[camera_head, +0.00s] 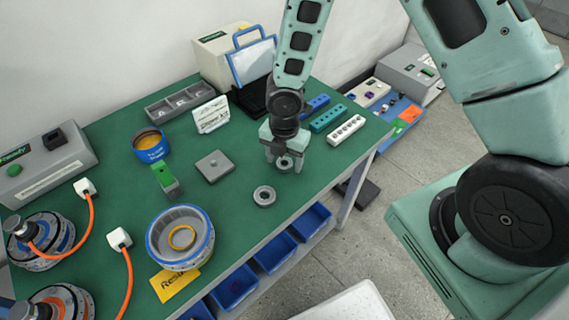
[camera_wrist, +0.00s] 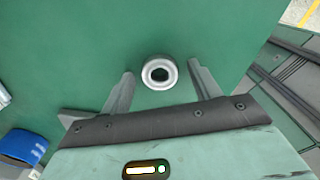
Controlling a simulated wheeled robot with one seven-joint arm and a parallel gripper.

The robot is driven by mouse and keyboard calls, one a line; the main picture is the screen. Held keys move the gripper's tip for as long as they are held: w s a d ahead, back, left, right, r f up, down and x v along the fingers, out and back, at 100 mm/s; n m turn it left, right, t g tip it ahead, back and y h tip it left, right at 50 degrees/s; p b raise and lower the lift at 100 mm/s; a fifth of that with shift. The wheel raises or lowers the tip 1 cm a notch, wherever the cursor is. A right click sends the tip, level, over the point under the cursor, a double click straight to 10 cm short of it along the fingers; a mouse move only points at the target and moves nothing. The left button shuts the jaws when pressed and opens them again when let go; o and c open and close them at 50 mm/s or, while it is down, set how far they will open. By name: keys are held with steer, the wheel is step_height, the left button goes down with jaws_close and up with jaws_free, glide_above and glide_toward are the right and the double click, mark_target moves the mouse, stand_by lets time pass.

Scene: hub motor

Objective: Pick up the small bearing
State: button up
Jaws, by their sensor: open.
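The small bearing (camera_head: 285,164) is a grey metal ring lying on the green table mat, directly beneath my gripper (camera_head: 283,160) in the head view. It also shows in the wrist view (camera_wrist: 159,85), between the tips of my gripper's two fingers (camera_wrist: 160,71), with a visible gap on each side. My gripper is open and empty, pointing down at the bearing. I cannot tell the exact height of the fingertips above the mat. A second, wider grey ring (camera_head: 264,203) lies on the mat, to the left and nearer the table's front edge.
A square grey plate (camera_head: 214,166) lies left of my gripper. A blue-rimmed hub housing (camera_head: 180,237) stands near the front edge. Blue, teal and white blocks with holes (camera_head: 346,130) lie to the right. Blue bins (camera_head: 311,219) hang below the edge. Mat around the bearing is clear.

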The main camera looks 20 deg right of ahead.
steer(key=c, duration=1.2)
steer(key=shift+r, duration=0.15)
